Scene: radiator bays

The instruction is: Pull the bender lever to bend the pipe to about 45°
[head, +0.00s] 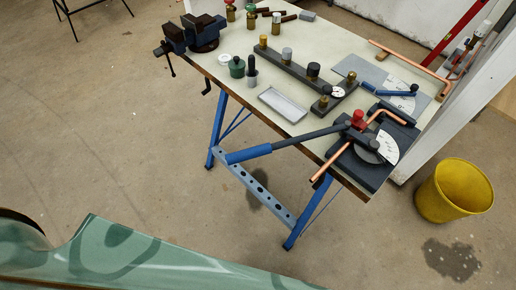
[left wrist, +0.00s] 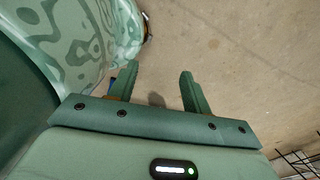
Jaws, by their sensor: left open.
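The pipe bender (head: 372,150) sits at the near right corner of the workbench. Its long lever (head: 300,138) has a blue grip (head: 249,154) that points left, out past the bench's front edge. A copper pipe (head: 330,162) lies in the bender; one end sticks out over the front edge and another stretch shows bent beyond the red knob (head: 357,117). A white angle scale (head: 388,147) is beside it, its marks too small to read. In the left wrist view my left gripper (left wrist: 158,88) is open and empty above the bare floor, away from the lever. My right gripper is not visible.
The bench (head: 230,70) stands on blue legs and carries a vise (head: 200,32), a grey tray (head: 283,104), a gauge block and a second copper pipe (head: 410,62). A yellow bucket (head: 455,190) stands on the floor at right.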

